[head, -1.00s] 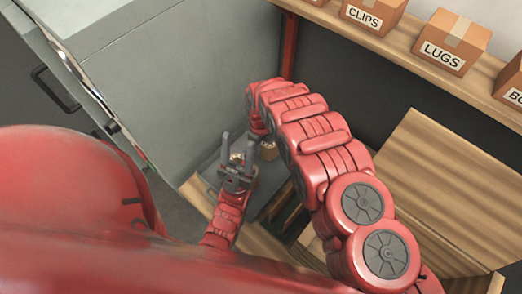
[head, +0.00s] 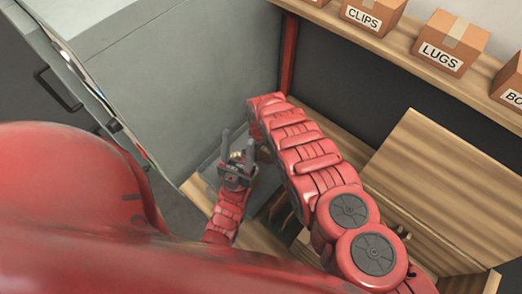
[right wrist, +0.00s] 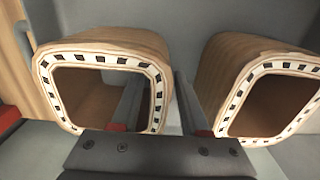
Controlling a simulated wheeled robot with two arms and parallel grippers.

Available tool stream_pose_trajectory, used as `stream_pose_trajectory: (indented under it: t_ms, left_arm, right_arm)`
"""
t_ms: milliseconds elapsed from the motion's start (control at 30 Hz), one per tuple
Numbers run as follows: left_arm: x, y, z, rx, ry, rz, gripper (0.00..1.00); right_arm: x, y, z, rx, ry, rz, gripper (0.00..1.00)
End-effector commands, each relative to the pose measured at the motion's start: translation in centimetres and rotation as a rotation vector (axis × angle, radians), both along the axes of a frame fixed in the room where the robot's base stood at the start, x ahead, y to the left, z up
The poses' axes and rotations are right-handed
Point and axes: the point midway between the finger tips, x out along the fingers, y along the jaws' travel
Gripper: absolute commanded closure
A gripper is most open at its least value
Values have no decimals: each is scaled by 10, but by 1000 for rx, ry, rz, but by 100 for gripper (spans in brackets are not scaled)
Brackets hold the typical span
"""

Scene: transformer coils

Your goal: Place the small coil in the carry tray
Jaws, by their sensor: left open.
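In the right wrist view two tan coils with white, black-dashed end rims show, a left coil (right wrist: 100,47) and a right coil (right wrist: 228,62). I cannot tell which one is the small coil. My right gripper (right wrist: 160,85) is open, with one finger in front of or inside the left coil's opening and the other between the coils. The left coil's wall lies between the fingers. In the head view my left gripper (head: 238,148) is open, fingers up. My right arm hides the right gripper there. A grey flat surface (head: 211,176) lies beside the left gripper; I cannot tell whether it is the carry tray.
A shelf (head: 440,85) at the back holds cardboard boxes, including the CLIPS box (head: 372,14) and LUGS box (head: 448,45). A grey cabinet (head: 190,90) stands at the left. A wooden panel (head: 455,190) stands at the right, near my right arm.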

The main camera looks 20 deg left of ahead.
Motion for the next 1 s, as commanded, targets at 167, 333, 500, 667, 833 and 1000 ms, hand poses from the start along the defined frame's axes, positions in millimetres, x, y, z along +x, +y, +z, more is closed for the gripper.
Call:
stream_pose_trajectory:
  t_ms: [167, 333, 500, 667, 833, 1000]
  left_arm:
    - [0, 0, 0, 0, 0, 0, 50]
    - [0, 0, 2, 0, 0, 0, 50]
    - [0, 0, 0, 0, 0, 0, 50]
    - [0, 0, -3, 0, 0, 0, 50]
    - [0, 0, -11, 0, 0, 0, 50]
    - [0, 0, -20, 0, 0, 0, 50]
  right_arm:
    - [0, 0, 0, 0, 0, 0, 45]
    - [0, 0, 2, -1, 1, 0, 45]
    - [0, 1, 9, 0, 1, 0, 45]
    - [1, 1, 24, 2, -1, -1, 45]
    - [0, 1, 44, 2, -1, 1, 45]
    - [1, 0, 70, 2, -2, 0, 45]
